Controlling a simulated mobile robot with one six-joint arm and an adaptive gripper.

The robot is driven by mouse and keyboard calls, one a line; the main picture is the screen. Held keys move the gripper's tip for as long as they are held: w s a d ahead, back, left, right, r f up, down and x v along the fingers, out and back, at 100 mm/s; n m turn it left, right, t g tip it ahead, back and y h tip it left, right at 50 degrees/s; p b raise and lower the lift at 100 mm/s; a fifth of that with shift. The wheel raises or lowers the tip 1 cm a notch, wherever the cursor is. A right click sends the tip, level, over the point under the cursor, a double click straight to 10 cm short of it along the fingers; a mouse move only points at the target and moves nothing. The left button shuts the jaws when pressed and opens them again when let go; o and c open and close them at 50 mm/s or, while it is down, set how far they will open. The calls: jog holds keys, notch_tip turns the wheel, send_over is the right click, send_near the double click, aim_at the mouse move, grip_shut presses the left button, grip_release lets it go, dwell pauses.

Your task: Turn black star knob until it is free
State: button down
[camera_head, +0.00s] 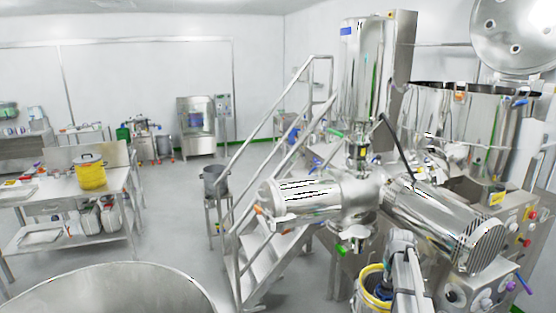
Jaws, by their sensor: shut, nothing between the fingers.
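I cannot make out the black star knob for certain in the head view. A small dark round knob (450,296) sits on the lower control box at the bottom right, but its shape is too small to tell. The steel machine has a horizontal drum (300,197) on the left and a ribbed motor housing (450,225) on the right. A thin black bar (396,145) slants above their joint. A grey and white arm link of mine rises in front of the motor housing. My gripper's fingers do not show.
A yellow-rimmed bucket (372,272) stands below the machine. Steel steps (270,262) with handrails are left of it. A large round vessel rim (110,268) fills the lower left. A table (60,190) holds a yellow pot (90,175).

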aim_at(387, 286)
jog(key=shift+f, duration=0.15)
notch_tip(387, 286, down, 7)
jog(key=b, duration=0.7)
jog(key=shift+w+d+r, duration=0.2)
jog(key=shift+w+d, duration=0.05)
dwell(1.3)
jog(key=shift+s+d, duration=0.25)
jog(key=shift+d, duration=1.1)
dwell(0.4)
jog(key=shift+s+d, duration=0.1)
jog(key=shift+s, duration=0.25)
dwell(0.7)
